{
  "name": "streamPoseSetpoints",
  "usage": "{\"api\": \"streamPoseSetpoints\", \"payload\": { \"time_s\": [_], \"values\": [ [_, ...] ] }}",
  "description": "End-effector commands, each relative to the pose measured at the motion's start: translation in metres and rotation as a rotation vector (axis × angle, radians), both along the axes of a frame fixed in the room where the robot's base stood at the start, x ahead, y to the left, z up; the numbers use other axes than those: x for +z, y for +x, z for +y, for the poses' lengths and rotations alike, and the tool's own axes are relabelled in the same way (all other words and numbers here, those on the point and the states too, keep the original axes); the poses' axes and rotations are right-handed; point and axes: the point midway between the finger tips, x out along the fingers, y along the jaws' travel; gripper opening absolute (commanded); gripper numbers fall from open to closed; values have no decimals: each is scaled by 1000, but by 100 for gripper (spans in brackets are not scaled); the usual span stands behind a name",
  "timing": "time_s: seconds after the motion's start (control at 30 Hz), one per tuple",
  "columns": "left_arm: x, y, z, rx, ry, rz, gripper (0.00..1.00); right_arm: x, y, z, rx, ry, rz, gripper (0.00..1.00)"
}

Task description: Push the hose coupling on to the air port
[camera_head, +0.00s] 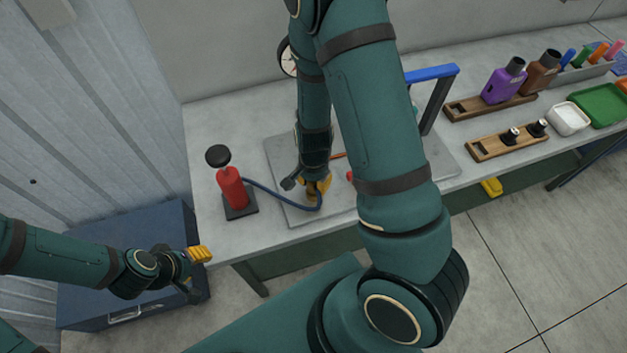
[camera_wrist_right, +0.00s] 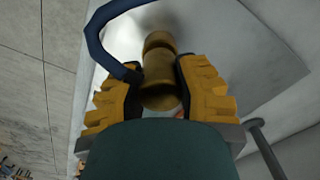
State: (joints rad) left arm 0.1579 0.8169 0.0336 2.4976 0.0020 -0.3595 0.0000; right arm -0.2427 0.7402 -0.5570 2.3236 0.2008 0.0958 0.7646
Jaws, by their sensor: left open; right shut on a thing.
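My right gripper (camera_head: 318,187) is low over the grey plate on the bench. In the right wrist view its yellow fingers (camera_wrist_right: 160,92) are shut on the brass hose coupling (camera_wrist_right: 160,65). The blue hose (camera_wrist_right: 98,42) meets the coupling's side there. In the head view the hose (camera_head: 268,194) runs to the red pump (camera_head: 231,188). I cannot make out the air port; my right arm hides much of the plate. Whether the coupling touches anything else is unclear. My left gripper (camera_head: 199,254) is open and empty, left of the bench's front edge.
The grey plate (camera_head: 283,160) lies on the bench (camera_head: 205,130). A blue-handled frame (camera_head: 432,74) stands behind my right arm. Wooden racks (camera_head: 490,147), a purple bottle (camera_head: 503,83), a white tray (camera_head: 568,118) and a green tray (camera_head: 602,104) stand at right. A blue cabinet (camera_head: 165,232) is at left.

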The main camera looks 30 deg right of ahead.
Motion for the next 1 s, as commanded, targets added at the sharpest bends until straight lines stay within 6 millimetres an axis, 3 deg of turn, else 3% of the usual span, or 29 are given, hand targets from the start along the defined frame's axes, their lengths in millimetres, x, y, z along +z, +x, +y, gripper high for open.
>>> {"api": "streamPoseSetpoints", "payload": {
  "time_s": [1.0],
  "values": [
    [-7, 0, 0, 0, 0, 0, 47, -9, 0, 0, 1, 0, 0, 0]
  ]
}}
